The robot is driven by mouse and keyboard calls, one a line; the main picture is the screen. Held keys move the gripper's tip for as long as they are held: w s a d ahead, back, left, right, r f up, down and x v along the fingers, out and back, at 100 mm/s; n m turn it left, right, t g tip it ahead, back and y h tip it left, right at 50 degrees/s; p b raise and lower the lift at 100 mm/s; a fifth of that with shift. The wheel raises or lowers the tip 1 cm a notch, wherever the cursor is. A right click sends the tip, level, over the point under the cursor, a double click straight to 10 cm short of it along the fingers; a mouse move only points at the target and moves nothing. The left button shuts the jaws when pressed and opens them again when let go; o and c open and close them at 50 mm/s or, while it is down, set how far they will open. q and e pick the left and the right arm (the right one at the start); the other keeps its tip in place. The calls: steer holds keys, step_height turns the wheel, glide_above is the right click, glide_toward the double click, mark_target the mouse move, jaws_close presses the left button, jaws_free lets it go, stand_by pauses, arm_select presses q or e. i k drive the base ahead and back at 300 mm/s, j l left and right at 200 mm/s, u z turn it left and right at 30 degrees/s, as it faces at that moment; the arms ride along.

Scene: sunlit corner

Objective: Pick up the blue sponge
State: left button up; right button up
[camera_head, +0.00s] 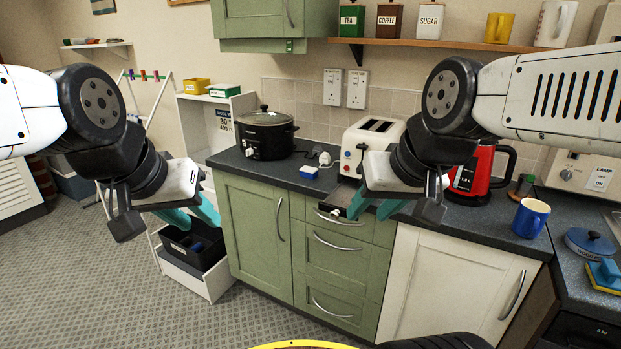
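A blue block on a yellow base (603,272), which looks like the blue sponge, lies on the right-hand worktop at the picture's right edge and is partly cut off. My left gripper (195,215) is open and empty, in front of the low white shelf unit. My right gripper (373,210) is open and empty in front of the drawers and counter edge. Both are apart from either block.
On the counter stand a black slow cooker (265,133), a white toaster (372,142), a red kettle (478,178) and a blue mug (531,217). A round blue-lidded container (590,243) stands behind the blue-and-yellow block. The floor at left front is clear.

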mark_target(307, 172)
steer(key=i+l+u, duration=0.35)
steer(key=i+l, duration=0.95)
